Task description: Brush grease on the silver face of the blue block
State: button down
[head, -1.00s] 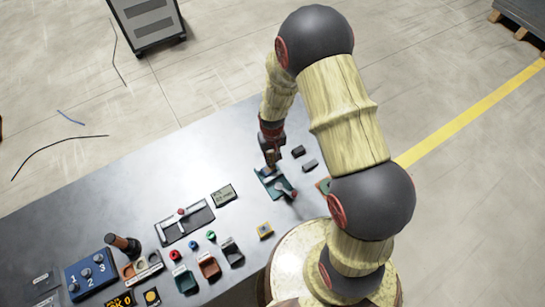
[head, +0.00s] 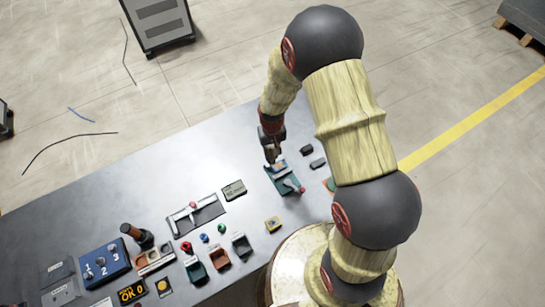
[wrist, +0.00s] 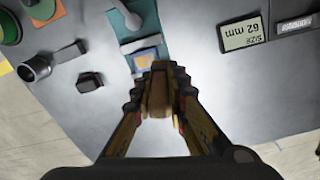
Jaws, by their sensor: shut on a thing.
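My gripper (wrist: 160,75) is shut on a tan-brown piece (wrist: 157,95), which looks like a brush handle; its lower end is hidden. The blue block (wrist: 147,60) shows just beyond the fingertips in the wrist view, with a tan-orange patch on its top; I cannot make out a silver face. It sits at the end of a green fixture (wrist: 130,32) with a grey lever. In the head view my gripper (head: 271,158) is at the upper left end of the fixture (head: 286,185), close beside the block (head: 279,166). I cannot tell whether the held piece touches it.
A size display (head: 234,190) and a grey slide gauge (head: 208,212) lie to the left. The table's far strip (head: 190,150) is clear.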

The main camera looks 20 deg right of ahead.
aim_at(272, 147)
jog(key=shift+d+r+p, duration=0.1)
jog(key=shift+r+p, duration=0.6)
jog(key=shift+r, duration=0.85)
